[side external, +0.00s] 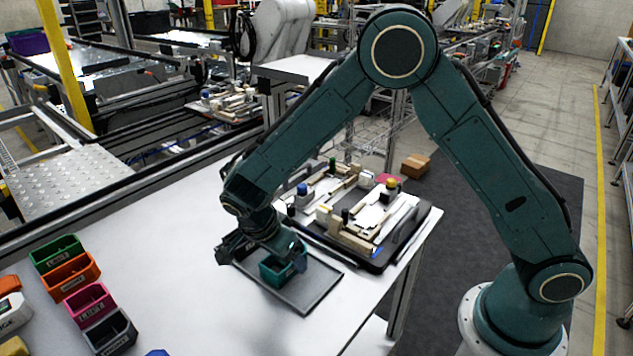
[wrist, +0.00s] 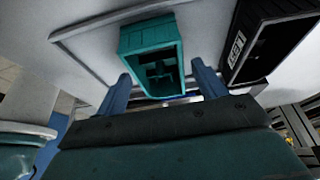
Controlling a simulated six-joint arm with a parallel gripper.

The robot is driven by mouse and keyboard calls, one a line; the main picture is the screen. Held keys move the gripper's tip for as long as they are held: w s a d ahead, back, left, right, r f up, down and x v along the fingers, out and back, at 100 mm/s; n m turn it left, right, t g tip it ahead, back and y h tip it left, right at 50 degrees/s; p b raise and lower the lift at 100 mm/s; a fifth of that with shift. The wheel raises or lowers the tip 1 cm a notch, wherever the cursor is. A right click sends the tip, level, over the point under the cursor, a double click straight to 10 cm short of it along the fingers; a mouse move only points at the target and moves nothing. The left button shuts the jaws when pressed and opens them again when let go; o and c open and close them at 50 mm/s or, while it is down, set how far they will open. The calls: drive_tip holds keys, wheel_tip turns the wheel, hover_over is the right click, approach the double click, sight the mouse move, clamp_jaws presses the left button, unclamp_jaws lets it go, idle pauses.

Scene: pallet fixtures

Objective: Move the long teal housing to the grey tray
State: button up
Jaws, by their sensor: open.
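The long teal housing (side external: 277,272) is an open-topped box over the grey tray (side external: 318,290), within its outline in the side external view. It seems to rest on the tray, but its underside is hidden. In the wrist view the housing (wrist: 150,48) shows between the two blue fingers of my gripper (wrist: 161,72). The fingers are apart, one on each side of its near end, with a visible gap on the right. The tray rim (wrist: 85,29) runs behind the housing. My gripper (side external: 283,250) is low over the tray in the side external view.
A black labelled box (wrist: 268,38) stands close to the right finger. Green (side external: 56,253), orange (side external: 70,275), pink (side external: 89,302) and dark grey (side external: 110,332) bins line the table's left. A dark pallet fixture (side external: 375,262) with parts lies behind right. The white table between is clear.

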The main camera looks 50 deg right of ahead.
drive_tip(key=shift+r, duration=0.1)
drive_tip(key=v, duration=1.2)
idle(0.5)
